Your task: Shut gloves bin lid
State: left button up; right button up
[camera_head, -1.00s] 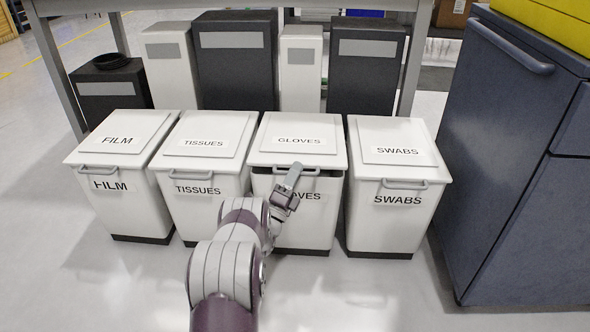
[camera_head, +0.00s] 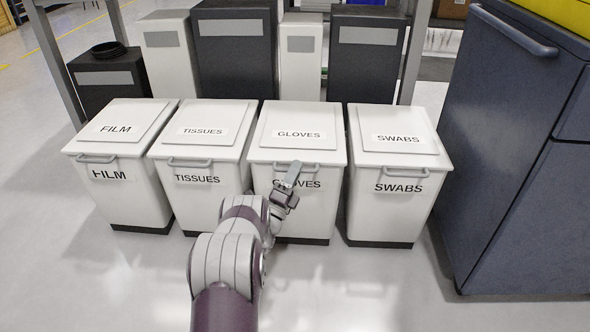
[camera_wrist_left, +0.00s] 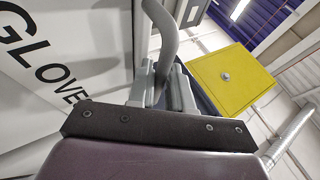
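The gloves bin (camera_head: 320,205) is a white bin with a dark base, third from the left in the head view. Its lid (camera_head: 297,149), labelled GLOVES, lies flat and level with the neighbouring lids, with no dark gap visible under its front edge. My left gripper (camera_head: 291,176) is at the handle on the lid's front edge and hides part of it and of the front label. In the left wrist view, the grey curved handle (camera_wrist_left: 166,35) runs between the two fingers (camera_wrist_left: 162,92), which close around it. My right gripper is out of view.
The film bin (camera_head: 128,190), tissues bin (camera_head: 205,205) and swabs bin (camera_head: 385,210) stand alongside with lids down. Dark and white bins stand behind under a table frame. A blue-grey cabinet (camera_head: 500,170) stands at right. The floor in front is clear.

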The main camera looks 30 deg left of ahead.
pick_arm(q)
jog(key=p+v, duration=0.4)
jog(key=v, duration=0.8)
jog(key=shift+s+f+p, duration=0.25)
jog(key=shift+p, duration=0.05)
